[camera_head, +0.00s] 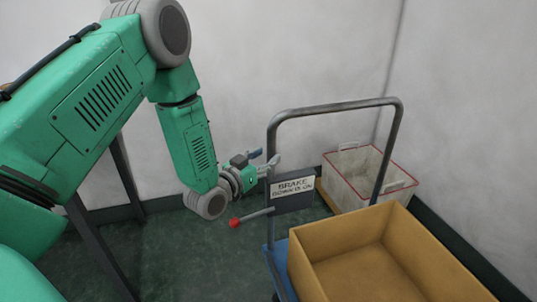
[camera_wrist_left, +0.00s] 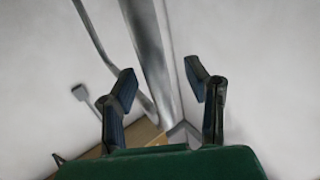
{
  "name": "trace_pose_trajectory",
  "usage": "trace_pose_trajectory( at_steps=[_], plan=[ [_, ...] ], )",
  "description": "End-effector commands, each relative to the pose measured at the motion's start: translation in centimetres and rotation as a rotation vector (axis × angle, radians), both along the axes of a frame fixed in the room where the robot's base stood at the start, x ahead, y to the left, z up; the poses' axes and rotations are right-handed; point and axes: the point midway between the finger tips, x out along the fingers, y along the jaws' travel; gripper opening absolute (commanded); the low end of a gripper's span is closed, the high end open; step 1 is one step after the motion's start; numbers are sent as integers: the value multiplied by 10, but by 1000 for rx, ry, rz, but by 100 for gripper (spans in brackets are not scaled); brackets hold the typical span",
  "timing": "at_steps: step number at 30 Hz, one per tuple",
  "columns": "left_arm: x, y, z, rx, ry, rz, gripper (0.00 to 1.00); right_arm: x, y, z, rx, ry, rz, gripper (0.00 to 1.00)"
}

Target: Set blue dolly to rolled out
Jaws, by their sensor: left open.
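The blue dolly (camera_head: 280,265) stands on the floor at lower centre right, with an upright grey tube handle (camera_head: 335,107). A plate (camera_head: 293,188) on its near post reads "BRAKE DOWN IS ON". A lever (camera_head: 257,213) with a red knob (camera_head: 235,223) sticks out leftward below the plate, roughly level and tilted slightly down. My left gripper (camera_head: 264,158) is open beside the near handle post, above the lever. In the left wrist view a grey post (camera_wrist_left: 148,55) shows between the open fingers (camera_wrist_left: 163,82); contact cannot be told. My right gripper is not in view.
An open cardboard box (camera_head: 320,275) sits on the dolly. A whitish crate with a red rim (camera_head: 347,185) stands behind it by the wall (camera_head: 465,100). Dark slanted frame legs (camera_head: 90,235) stand at the left. The green floor (camera_head: 170,260) left of the dolly is clear.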

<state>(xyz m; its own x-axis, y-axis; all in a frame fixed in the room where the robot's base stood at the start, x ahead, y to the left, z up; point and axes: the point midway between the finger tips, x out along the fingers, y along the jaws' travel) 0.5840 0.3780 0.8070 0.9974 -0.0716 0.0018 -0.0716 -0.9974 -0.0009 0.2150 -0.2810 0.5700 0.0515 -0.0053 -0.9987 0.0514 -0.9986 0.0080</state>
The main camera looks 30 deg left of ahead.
Motion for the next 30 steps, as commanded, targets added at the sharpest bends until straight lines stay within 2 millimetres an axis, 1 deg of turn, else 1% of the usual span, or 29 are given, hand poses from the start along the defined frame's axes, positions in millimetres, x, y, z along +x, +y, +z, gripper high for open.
trace_pose_trajectory(
  at_steps=[3,9,12,15,20,30],
  plan=[
    [-25,4,-2,-3,4,2,43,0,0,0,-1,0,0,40],
    [-67,9,-2,-5,3,4,43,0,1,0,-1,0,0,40],
    [-83,11,-3,-4,2,4,43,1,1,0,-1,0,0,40],
    [-94,12,-3,-4,1,5,43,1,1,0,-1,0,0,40],
    [-101,12,-2,-3,0,5,43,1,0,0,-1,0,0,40],
    [-101,12,-2,-3,-1,4,43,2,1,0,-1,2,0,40]
  ],
)
